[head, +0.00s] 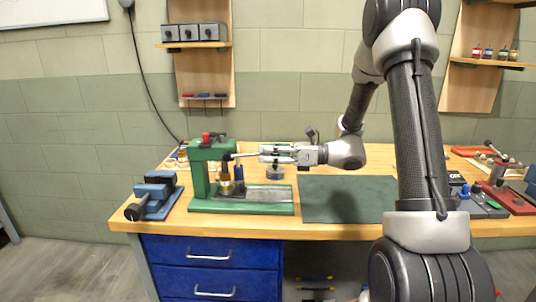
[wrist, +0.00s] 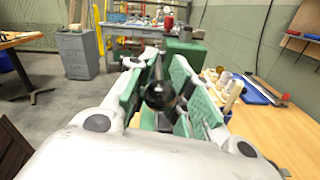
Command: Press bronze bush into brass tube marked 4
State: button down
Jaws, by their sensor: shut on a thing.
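A green arbor press (head: 200,165) stands on the left part of the bench; its top also shows behind my fingers in the wrist view (wrist: 187,48). A brass-coloured part (head: 225,188), apparently the brass tube, stands under the press ram on the press base. I cannot read a number on it, and the bronze bush cannot be told apart from it at this size. The press lever (head: 243,155) points right, about level. My gripper (head: 265,154) is shut on the black knob (wrist: 160,96) at the lever's end, between its green finger pads.
A blue vise (head: 154,194) sits left of the press. A dark green mat (head: 345,198) lies clear to the right. A dark blue upright item (head: 239,174) is close beside the brass part. Several tools and parts crowd the bench's right end.

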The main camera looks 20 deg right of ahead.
jog(key=shift+a+r+g+h, duration=0.15)
jog(key=shift+r+g+h, duration=0.15)
jog(key=shift+r+h, duration=0.6)
jog(key=r+h, duration=0.1)
jog(key=a+r+g+h, duration=0.1)
jog(key=r, duration=0.1)
jog(key=a+r+h, duration=0.1)
jog(key=h, duration=0.1)
jog(key=shift+w+r, duration=0.25)
jog(key=shift+w, duration=0.15)
jog(key=w+a+r+g+h, duration=0.2)
jog(key=a+r+h, duration=0.2)
jog(key=a+h, duration=0.3)
jog(key=shift+w+r+g, duration=0.25)
jog(key=shift+r+g, duration=0.05)
jog(key=shift+r, duration=0.05)
jog(key=shift+a, duration=0.15)
jog(key=c, duration=1.5)
grip_release()
jog(key=shift+f, duration=0.1)
